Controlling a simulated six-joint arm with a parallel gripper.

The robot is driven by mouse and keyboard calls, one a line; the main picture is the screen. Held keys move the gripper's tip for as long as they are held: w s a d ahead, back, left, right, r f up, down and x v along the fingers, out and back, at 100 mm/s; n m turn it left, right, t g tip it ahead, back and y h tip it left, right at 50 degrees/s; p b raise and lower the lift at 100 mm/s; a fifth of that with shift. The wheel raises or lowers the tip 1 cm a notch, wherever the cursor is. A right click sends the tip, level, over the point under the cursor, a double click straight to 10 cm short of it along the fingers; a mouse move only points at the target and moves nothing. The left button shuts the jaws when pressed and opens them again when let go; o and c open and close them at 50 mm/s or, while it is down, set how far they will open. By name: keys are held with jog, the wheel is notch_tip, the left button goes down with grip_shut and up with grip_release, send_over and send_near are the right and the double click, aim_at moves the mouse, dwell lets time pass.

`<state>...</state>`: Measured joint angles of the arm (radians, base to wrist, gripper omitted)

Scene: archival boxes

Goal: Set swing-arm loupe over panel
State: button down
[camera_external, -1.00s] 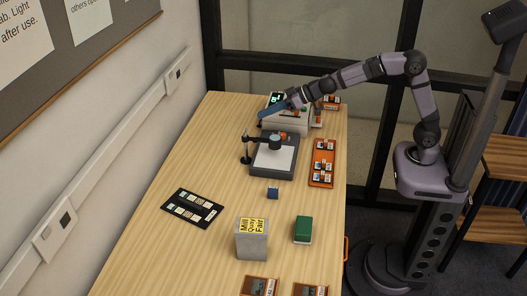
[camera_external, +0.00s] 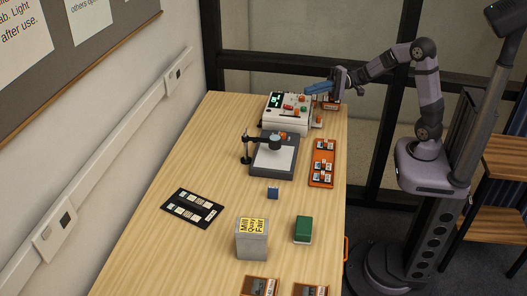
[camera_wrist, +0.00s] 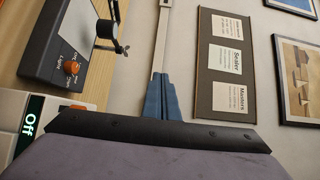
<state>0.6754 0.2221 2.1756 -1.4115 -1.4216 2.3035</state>
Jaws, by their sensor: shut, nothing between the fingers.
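The swing-arm loupe (camera_external: 274,141) has a dark round head on a jointed arm from a black post at the left. Its head hangs over the light panel (camera_external: 272,163), a dark-framed box with a white top and an orange knob. In the wrist view the loupe (camera_wrist: 109,30) and part of the panel (camera_wrist: 48,70) show at the upper left. My gripper (camera_external: 306,88) is blue, shut and empty, held in the air above the far end of the table, behind the panel. Its fingers also show in the wrist view (camera_wrist: 161,98), apart from everything.
A white instrument (camera_external: 287,115) with a lit display stands behind the panel. An orange tray (camera_external: 321,164) lies right of it. The table's left side is mostly clear.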

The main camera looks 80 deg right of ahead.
notch_tip(320, 180, down, 14)
jog(key=p+x, duration=0.1)
jog(key=x, duration=0.9)
jog(key=shift+w+a+r, duration=0.15)
jog(key=shift+a+r, duration=0.05)
jog(key=shift+a, duration=1.1)
jog(key=shift+w+a, duration=0.1)
jog(key=shift+a, duration=0.6)
jog(key=shift+a+p, duration=0.1)
jog(key=shift+p, duration=0.25)
jog(key=shift+a+p, duration=0.35)
jog(key=shift+a, duration=0.25)
jog(key=shift+d, duration=0.1)
